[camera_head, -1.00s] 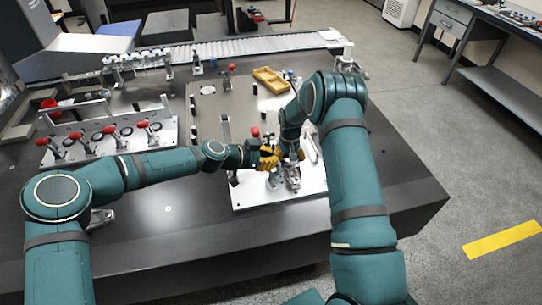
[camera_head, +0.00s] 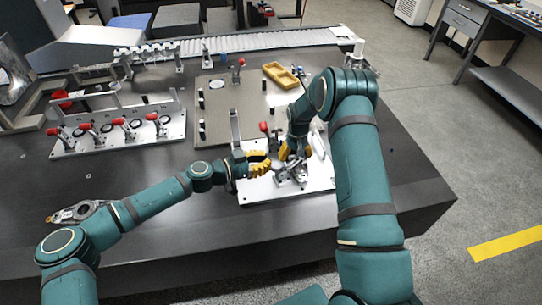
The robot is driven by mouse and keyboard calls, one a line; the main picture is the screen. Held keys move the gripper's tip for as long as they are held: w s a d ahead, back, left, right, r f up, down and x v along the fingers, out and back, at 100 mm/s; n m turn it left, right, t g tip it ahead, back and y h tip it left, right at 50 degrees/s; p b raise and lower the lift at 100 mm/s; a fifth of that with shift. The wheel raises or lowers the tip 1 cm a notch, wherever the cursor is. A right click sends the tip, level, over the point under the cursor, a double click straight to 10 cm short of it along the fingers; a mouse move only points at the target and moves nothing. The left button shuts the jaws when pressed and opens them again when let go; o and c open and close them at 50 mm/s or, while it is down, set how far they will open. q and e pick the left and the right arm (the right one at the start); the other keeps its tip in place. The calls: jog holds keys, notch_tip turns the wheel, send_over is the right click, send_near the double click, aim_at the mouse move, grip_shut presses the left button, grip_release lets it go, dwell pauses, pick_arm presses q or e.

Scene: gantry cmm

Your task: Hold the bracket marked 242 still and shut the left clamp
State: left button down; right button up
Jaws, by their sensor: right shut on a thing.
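A white fixture plate (camera_head: 262,194) lies at the table's front right, with a grey metal bracket (camera_head: 293,171) on it; no number is readable. My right gripper (camera_head: 286,154) reaches down from above and is shut on the bracket, partly hiding it. A red-handled clamp (camera_head: 265,128) stands just behind the two grippers. Its base is hidden, and I cannot tell whether it is shut. My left gripper (camera_head: 262,165) is low over the plate's left side, left of the bracket. Its yellow fingers are too small to tell whether they are apart.
A plate with several red-handled clamps (camera_head: 120,138) is at the left. A beige plate with pegs (camera_head: 215,118) and a yellow tray (camera_head: 281,76) lie behind the fixture. A roller conveyor (camera_head: 270,40) runs along the back. The dark table's (camera_head: 200,240) front is mostly clear.

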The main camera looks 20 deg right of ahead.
pick_arm(q)
jog(key=shift+s+a+f, duration=0.1)
jog(key=shift+a+f, duration=1.2)
jog(key=shift+f, duration=0.25)
jog(key=shift+a+f, duration=1.25)
jog(key=shift+f, duration=0.3)
jog(key=a, duration=0.6)
jog(key=a+f, duration=0.1)
jog(key=a, duration=0.2)
jog(key=shift+s+a+f, duration=0.1)
jog(key=shift+s+a, duration=0.05)
jog(key=shift+a, duration=0.05)
